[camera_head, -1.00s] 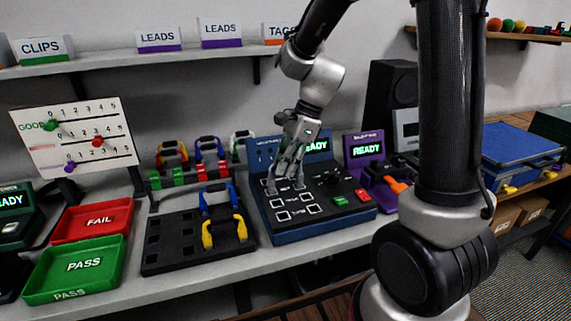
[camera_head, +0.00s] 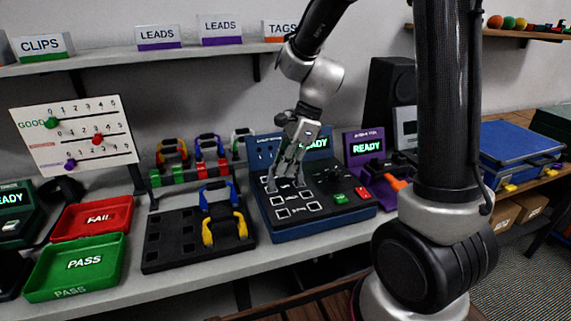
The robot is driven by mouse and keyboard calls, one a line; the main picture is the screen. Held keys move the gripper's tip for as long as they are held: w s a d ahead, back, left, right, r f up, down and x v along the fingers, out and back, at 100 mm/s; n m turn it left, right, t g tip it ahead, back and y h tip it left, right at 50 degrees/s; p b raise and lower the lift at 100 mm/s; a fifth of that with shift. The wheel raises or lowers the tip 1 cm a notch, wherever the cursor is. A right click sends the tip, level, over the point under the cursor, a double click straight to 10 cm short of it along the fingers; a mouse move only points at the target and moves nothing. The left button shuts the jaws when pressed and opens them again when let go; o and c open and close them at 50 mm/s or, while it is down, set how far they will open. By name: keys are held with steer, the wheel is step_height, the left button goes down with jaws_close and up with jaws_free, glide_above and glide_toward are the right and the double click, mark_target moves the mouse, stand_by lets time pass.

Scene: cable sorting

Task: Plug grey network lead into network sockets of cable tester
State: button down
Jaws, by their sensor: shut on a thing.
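The cable tester (camera_head: 318,222) is a blue box with a black sloped top, white-outlined sockets and a back panel with a lit screen. My gripper (camera_head: 287,172) is over the left part of its top, pointing down. It is shut on the grey network lead (camera_head: 271,185), which is mostly hidden by the fingers. The lead's grey ends show at the back row of outlined sockets, low against the top. I cannot tell whether they are seated in the sockets or only resting over them.
A black rack (camera_head: 160,256) with a blue and a yellow lead stands left of the tester. Red (camera_head: 75,230) and green (camera_head: 45,283) trays lie further left. A purple tester (camera_head: 372,172) stands close on the right. More leads hang behind, below a shelf (camera_head: 120,66).

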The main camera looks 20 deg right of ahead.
steer(key=c, duration=0.8)
jaws_free()
steer(key=shift+r, duration=4)
